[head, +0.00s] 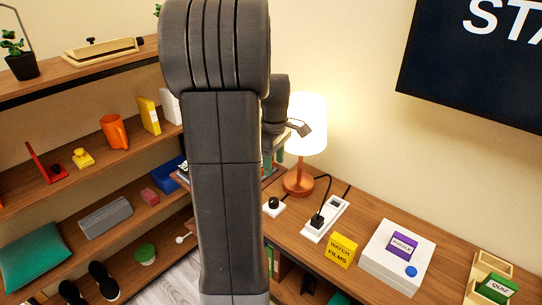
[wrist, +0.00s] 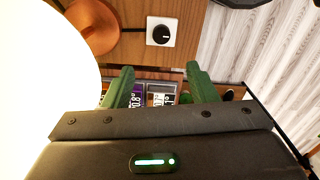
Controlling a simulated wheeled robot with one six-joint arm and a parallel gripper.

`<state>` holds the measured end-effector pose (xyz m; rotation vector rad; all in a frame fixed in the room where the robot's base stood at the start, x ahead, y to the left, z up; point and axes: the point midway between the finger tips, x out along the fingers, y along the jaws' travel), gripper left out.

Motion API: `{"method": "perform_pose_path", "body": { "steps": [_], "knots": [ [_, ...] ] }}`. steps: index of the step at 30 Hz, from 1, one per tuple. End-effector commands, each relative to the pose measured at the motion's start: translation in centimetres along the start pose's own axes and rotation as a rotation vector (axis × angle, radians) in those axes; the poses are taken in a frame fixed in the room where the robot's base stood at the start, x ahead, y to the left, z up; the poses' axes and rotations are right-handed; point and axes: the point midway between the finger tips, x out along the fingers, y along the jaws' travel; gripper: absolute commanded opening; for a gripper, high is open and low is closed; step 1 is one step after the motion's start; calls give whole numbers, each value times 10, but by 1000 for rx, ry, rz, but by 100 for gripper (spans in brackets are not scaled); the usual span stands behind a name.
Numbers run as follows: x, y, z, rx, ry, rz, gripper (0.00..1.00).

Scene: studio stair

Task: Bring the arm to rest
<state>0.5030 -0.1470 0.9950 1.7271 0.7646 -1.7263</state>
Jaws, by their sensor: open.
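My arm rises through the middle of the head view and bends over at the top. My gripper (head: 279,152) is partly hidden behind it, beside the lit lamp. In the wrist view my gripper (wrist: 160,72) shows two green fingers spread apart, with nothing held between them. Behind the fingers are small dark cards with numbers (wrist: 153,97), partly hidden by the gripper.
The table lamp (head: 306,125) is very close to my gripper; its shade (wrist: 40,90) fills the wrist view's left side. Loaded shelves (head: 95,170) are left.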

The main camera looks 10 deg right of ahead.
Motion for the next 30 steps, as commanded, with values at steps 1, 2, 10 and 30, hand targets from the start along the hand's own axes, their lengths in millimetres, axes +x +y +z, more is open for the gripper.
{"method": "perform_pose_path", "body": {
  "steps": [1,2,10,30],
  "knots": [
    [1,0,0,0,0,-1,52],
    [2,0,0,0,0,-1,52],
    [38,-1,1,0,-3,-6,52],
    [139,-2,1,1,-1,-3,52]
  ]
}}
